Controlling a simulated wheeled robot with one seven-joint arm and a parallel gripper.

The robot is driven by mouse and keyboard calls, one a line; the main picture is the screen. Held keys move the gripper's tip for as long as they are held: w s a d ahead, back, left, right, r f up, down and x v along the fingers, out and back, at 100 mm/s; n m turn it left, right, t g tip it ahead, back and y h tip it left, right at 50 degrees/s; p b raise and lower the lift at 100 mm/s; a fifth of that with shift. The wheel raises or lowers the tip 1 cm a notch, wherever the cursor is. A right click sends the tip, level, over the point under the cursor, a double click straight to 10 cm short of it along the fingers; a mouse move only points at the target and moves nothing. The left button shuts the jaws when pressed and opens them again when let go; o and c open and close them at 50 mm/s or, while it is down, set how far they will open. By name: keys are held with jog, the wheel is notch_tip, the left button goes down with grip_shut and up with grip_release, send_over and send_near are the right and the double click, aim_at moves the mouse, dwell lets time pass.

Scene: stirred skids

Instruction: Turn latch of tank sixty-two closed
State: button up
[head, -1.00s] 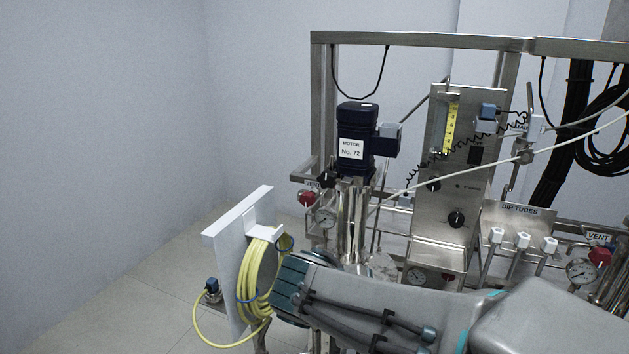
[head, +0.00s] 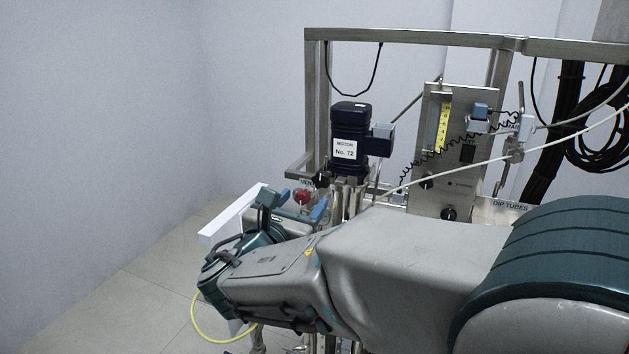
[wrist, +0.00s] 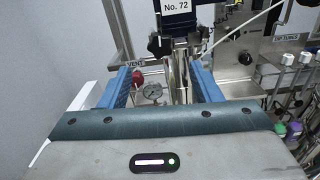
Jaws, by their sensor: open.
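My gripper (head: 293,204) is open, its two blue fingers apart and pointing toward the skid; they also show in the wrist view (wrist: 163,70). Nothing is held between them. Beyond them stands a dark blue motor (head: 351,135) labelled No. 72, on a shiny metal column (wrist: 181,72). Black star knobs (wrist: 159,46) sit around the column below the motor. No label for tank sixty-two can be read, and I cannot make out its latch. My arm hides the lower skid in the head view.
A red vent knob (head: 302,197) and a round gauge (wrist: 152,92) are near the fingers. A steel control panel (head: 455,185) and dip tubes (wrist: 290,72) stand to the right. A white board (head: 228,219) and yellow hose (head: 222,338) are at left. Open floor lies further left.

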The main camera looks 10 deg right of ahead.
aim_at(320, 181)
jog(key=p+x, duration=0.1)
jog(key=x, duration=0.7)
jog(key=shift+w+d, duration=0.1)
jog(key=c, duration=1)
